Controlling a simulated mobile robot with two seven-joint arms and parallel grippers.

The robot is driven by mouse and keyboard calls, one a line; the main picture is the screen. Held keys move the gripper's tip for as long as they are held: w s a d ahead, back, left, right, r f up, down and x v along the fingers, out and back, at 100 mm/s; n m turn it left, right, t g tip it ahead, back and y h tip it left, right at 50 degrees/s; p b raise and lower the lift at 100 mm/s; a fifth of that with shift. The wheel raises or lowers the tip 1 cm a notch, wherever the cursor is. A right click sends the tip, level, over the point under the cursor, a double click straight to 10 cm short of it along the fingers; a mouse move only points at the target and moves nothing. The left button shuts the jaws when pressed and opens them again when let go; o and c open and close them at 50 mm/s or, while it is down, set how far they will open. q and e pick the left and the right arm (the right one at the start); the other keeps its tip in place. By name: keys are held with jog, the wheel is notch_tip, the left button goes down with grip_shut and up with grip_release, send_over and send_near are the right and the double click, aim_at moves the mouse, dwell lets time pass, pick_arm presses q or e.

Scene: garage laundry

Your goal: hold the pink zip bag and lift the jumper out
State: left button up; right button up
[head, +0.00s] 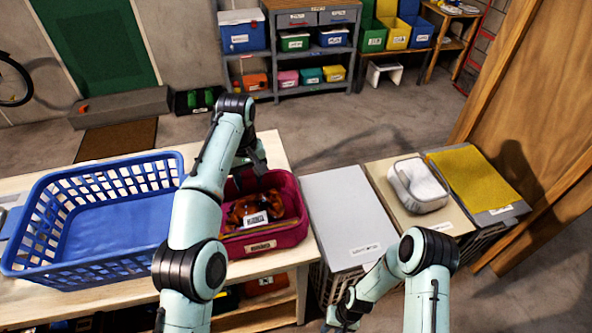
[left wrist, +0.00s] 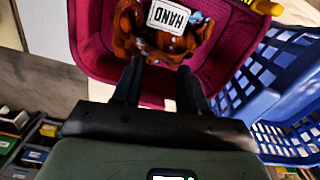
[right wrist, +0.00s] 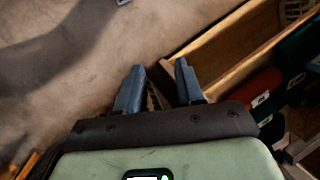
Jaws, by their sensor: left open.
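The pink zip bag (head: 284,236) stands open on the table, to the right of the blue basket. The jumper (head: 243,207), orange-brown and dark patterned with a white label, lies inside it. In the left wrist view the jumper (left wrist: 135,38) lies in the bag (left wrist: 88,50), its label reading HAND. My left gripper (head: 252,170) is over the back part of the bag; in its wrist view the open fingers (left wrist: 160,80) point at the bag's rim, with nothing between them. My right gripper (head: 340,318) is low at the front, away from the bag. Its fingers (right wrist: 158,85) are apart and empty.
The blue basket (head: 100,265) fills the table's left side. A wooden panel (head: 535,100) stands at the right. Shelves of bins (head: 310,55) are at the back.

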jog(key=w+d+r+n+h, duration=0.1)
jog(key=w+r, duration=0.6)
jog(key=w, duration=0.4)
jog(key=w+r+n+h, duration=0.1)
jog(key=w+r, duration=0.6)
jog(key=w, duration=0.3)
notch_tip(320, 180, up, 30)
jog(key=n+t, duration=0.1)
jog(key=n, duration=0.1)
send_over(299, 204)
jog(key=w, duration=0.3)
jog(key=shift+w+d+h, duration=0.15)
jog(key=shift+d+h, duration=0.25)
jog(key=shift+d, duration=0.05)
jog(key=f, duration=1.3)
jog(key=shift+a, duration=0.25)
